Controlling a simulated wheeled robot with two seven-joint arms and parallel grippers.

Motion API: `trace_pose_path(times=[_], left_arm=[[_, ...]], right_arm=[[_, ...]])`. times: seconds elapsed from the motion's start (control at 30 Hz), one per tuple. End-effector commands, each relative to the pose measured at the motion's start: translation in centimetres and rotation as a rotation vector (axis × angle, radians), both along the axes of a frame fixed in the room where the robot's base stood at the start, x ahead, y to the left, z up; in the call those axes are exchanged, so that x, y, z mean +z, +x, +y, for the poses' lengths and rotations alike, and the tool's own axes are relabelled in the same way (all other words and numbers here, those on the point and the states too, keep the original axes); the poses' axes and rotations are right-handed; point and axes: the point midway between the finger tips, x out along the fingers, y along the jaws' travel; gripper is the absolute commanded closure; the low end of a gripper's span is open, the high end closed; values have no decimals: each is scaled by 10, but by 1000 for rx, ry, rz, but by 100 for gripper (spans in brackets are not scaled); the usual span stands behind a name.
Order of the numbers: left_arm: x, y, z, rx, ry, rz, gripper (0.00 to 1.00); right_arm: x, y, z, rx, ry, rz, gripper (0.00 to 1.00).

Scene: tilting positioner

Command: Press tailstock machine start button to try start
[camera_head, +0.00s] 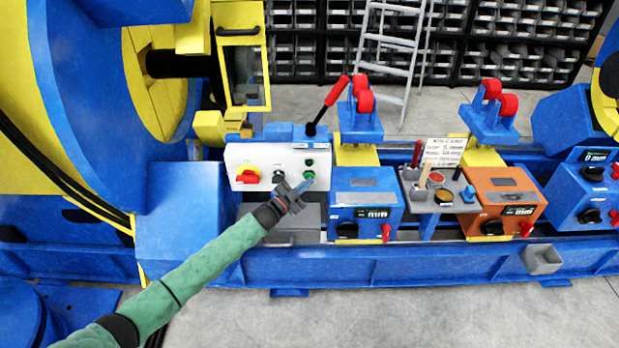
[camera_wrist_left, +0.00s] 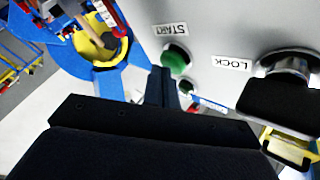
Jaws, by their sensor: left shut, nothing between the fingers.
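A white control panel (camera_head: 262,160) is fixed to the blue machine at the left centre. Its green start button (camera_head: 309,175), labelled START in the left wrist view (camera_wrist_left: 177,60), is at the panel's right side. My left gripper (camera_head: 301,187) is shut and empty, its tip just below and beside the button. In the left wrist view the dark finger (camera_wrist_left: 160,88) overlaps the button's lower left edge; I cannot tell if it touches. A black knob (camera_wrist_left: 290,85) labelled LOCK sits beside it. My right gripper is not in view.
A red-handled lever (camera_head: 335,92) rises behind the panel. The floor in front is clear.

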Motion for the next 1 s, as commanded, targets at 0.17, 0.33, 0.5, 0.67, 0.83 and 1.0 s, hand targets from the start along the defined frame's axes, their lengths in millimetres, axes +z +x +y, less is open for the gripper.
trace_pose_path(times=[0.17, 0.33, 0.5, 0.67, 0.83, 1.0], left_arm=[[8, 1, 1, 2, -2, -8, 100], [6, -13, 0, 0, -2, -5, 100], [4, -28, 0, -1, -2, -4, 100], [2, -42, -1, -2, 0, -2, 100], [2, -50, -1, -1, 0, -3, 100], [1, -51, -1, -1, 0, -3, 100]], right_arm=[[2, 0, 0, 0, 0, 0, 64], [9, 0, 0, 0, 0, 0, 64], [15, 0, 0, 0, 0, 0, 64], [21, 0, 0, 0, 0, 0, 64], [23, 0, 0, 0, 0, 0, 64], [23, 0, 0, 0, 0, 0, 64]])
